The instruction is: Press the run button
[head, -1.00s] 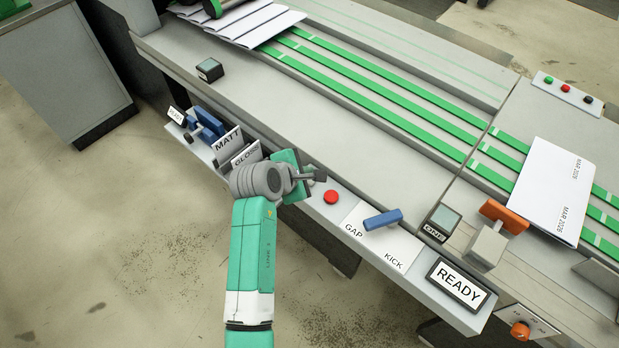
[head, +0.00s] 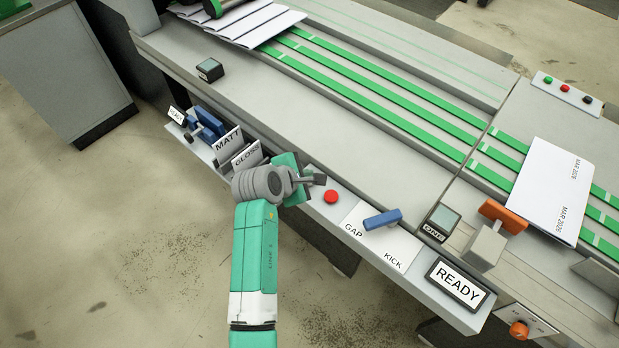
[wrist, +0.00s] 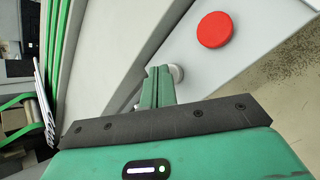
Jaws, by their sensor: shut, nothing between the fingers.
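My gripper (head: 319,180) is at the front control ledge, to the left of a red round button (head: 331,196). In the wrist view its two green fingers (wrist: 157,84) are shut together with nothing between them. Their tips overlap a small pale round knob or button (wrist: 178,73), partly hidden behind them; I cannot tell whether they touch it. The red button also shows in the wrist view (wrist: 215,29), apart from the fingertips. No label reading "run" is legible.
A blue lever (head: 382,219) stands on the GAP/KICK plate, beside a READY display (head: 458,284). MATT and GLOSS cards (head: 229,143) stand left of my gripper. Green belts (head: 390,92) run behind. A small panel (head: 567,94) at right has green, red and black buttons.

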